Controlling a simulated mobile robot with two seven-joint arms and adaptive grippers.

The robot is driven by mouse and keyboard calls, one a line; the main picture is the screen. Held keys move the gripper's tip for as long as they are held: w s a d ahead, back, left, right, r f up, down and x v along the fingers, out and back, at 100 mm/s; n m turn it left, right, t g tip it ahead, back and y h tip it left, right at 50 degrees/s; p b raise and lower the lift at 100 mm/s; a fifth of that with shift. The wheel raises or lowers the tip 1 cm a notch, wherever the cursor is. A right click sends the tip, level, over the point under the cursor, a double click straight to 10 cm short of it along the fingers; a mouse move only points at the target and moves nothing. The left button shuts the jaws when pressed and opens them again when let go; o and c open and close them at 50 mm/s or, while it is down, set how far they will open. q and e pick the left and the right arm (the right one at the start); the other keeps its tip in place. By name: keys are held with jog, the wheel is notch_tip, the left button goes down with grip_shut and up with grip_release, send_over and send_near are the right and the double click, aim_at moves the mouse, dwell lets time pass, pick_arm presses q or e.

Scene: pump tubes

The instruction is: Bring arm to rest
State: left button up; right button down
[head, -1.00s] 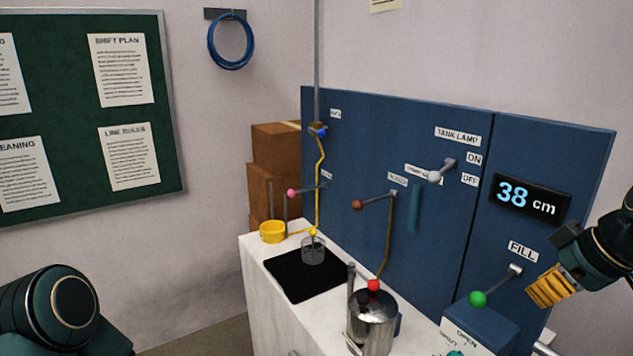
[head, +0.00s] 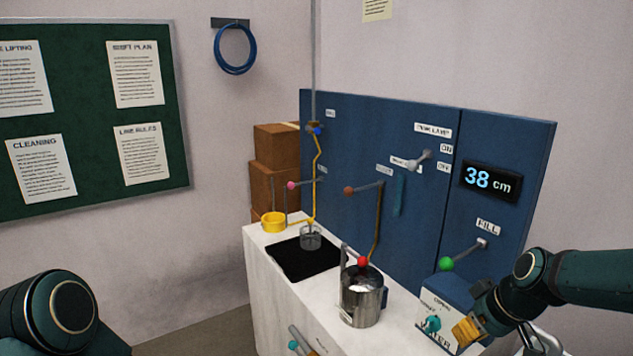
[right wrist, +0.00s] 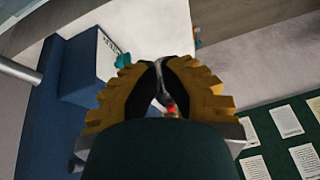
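A red knob shows small beyond that gap. My left arm shows only as a dark rounded link at the lower left; its gripper is out of view.
The white counter (head: 262,290) carries a steel pot (head: 360,300), a clear cup (head: 310,238) on a black mat (head: 290,262) and a yellow ring (head: 273,222). A green-knobbed lever (head: 446,263) juts from the blue panel (head: 345,150) near my right arm. A display (head: 491,181) reads 38 cm.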

jog(key=s+a+f+m+g, duration=0.1)
jog(key=a+f, duration=0.5)
jog(key=f, duration=0.4)
jog(key=s+a+f+m, duration=0.1)
jog(key=a+f+m, duration=0.1)
jog(key=a+f, duration=0.55)
jog(key=s+a+f+m+g, duration=0.1)
jog(key=s+a+f+m, duration=0.1)
jog(key=s+a+f, duration=0.7)
notch_tip(320, 180, down, 3)
jog(key=shift+s+f+y, duration=0.1)
jog(key=shift+s+y, duration=0.3)
jog(key=shift+s, duration=0.35)
